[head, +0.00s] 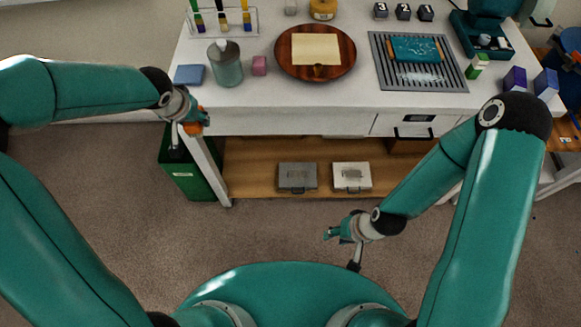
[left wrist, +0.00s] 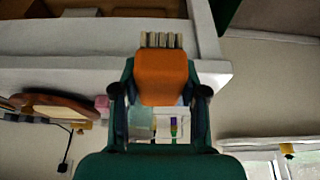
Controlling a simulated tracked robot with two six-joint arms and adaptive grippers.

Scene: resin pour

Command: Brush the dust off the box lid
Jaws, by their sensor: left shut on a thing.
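My left gripper (head: 199,119) is in front of the table's left end, shut on an orange brush (left wrist: 161,78). In the left wrist view the brush's pale bristles (left wrist: 161,40) point away from the gripper. Two small cases stand on the lower shelf, a dark grey box (head: 297,187) and a pale box (head: 351,187). Both tops have a mottled patch; I cannot tell whether it is dust or which lid is meant. My right gripper (head: 335,233) hangs low in front of the shelf, away from the boxes, its fingers too small to read.
The white table (head: 300,98) carries a round wooden tray (head: 284,65), a glass jar (head: 226,68), a pink cube (head: 259,65) and a grey ridged mat (head: 382,80) with a teal board. A green bin (head: 185,170) stands below left. The shelf (head: 250,160) is clear left of the boxes.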

